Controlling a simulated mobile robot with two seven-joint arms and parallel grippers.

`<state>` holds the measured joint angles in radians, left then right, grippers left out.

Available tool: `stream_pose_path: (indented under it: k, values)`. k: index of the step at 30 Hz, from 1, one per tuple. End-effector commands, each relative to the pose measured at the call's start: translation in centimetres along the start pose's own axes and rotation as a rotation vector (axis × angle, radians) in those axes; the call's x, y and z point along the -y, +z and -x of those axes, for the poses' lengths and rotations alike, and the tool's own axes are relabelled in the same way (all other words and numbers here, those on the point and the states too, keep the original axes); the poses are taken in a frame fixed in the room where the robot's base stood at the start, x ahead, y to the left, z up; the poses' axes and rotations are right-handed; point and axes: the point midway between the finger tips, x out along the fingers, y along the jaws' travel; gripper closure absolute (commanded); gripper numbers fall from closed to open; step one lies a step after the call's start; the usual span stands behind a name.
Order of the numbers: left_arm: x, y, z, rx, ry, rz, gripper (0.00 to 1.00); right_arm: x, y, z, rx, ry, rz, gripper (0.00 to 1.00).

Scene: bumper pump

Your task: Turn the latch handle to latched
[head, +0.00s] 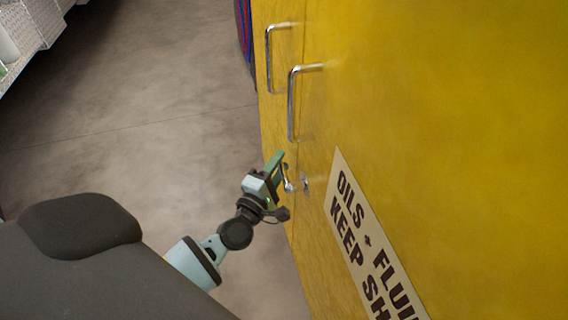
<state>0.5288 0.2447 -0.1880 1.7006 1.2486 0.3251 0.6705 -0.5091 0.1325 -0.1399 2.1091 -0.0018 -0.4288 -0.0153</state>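The latch handle (289,185) is a small metallic piece on the yellow cabinet's front, below the two pull handles and near the seam between the doors. A small metal fitting (306,185) sits just right of it on the other door. My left gripper (278,164) is at the latch, its green fingers just left of and above the metal piece and partly covering it. I cannot tell whether the fingers touch the latch handle or how far apart they are. My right gripper is not in view.
The yellow cabinet (450,130) fills the right side. Two chrome pull handles (292,103) (269,58) stick out above the latch. A cream sign (365,240) is on the right door. Bare concrete floor (140,130) lies left; a shelf (35,25) stands at top left.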

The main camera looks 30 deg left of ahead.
Motion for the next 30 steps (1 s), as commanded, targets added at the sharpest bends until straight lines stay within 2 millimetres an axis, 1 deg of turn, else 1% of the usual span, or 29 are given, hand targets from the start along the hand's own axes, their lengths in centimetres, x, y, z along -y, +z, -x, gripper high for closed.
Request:
stream_pose_path:
  k: [3, 11, 14, 20, 30]
  values:
    - [0.01, 0.03, -0.65, 0.001, 0.0, 0.0, 0.63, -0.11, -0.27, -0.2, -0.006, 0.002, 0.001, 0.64]
    - [0.05, 0.03, -0.76, 0.001, -0.001, -0.001, 0.63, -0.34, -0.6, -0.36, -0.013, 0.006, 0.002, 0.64]
    - [0.05, 0.02, -0.75, 0.001, -0.001, -0.001, 0.74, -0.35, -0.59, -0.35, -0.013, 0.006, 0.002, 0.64]
    - [0.02, 0.02, -0.75, 0.001, 0.0, -0.001, 1.0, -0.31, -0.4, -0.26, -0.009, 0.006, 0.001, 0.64]
    - [-0.08, 0.02, -0.77, -0.001, -0.002, 0.003, 1.0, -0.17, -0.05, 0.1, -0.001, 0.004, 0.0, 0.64]
